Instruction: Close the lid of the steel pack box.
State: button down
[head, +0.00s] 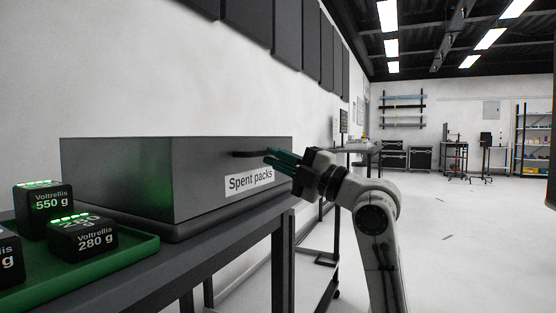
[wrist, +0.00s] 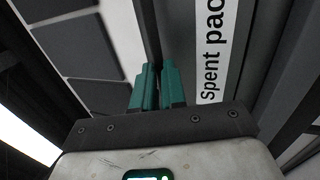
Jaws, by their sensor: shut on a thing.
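The steel pack box (head: 130,180) is a large dark grey box on the table, with a white "Spent packs" label (head: 250,181) on its right-hand side. The label also shows in the wrist view (wrist: 212,50). A dark bar handle (head: 247,154) sticks out near the top of that side, above the label. No lid stands raised above the box; its top edge looks level, and I cannot see its top face or a lid seam. My gripper (head: 273,158) has teal fingers shut on the handle's right end. In the wrist view the fingers (wrist: 158,75) meet around the dark bar (wrist: 150,35).
A green tray (head: 130,250) with several black Voltrellis blocks (head: 84,240) is at the front left of the dark table (head: 235,235). Dark panels (head: 288,40) hang on the wall above the box. The floor (head: 460,220) to the right is open.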

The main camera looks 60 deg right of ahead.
jog(key=shift+w+a+f, duration=0.2)
jog(key=shift+w+f, duration=0.25)
jog(key=shift+f, duration=0.3)
jog(key=c, duration=1.7)
grip_release()
jog(key=o, duration=0.5)
jog(key=shift+o, duration=0.2)
jog(key=shift+r, duration=0.1)
jog(key=f+b+v, duration=0.2)
jog(key=b+v, duration=0.1)
jog(key=v, duration=0.9)
jog(key=shift+w+f, duration=0.2)
jog(key=shift+w, duration=0.05)
jog(key=shift+d, duration=0.15)
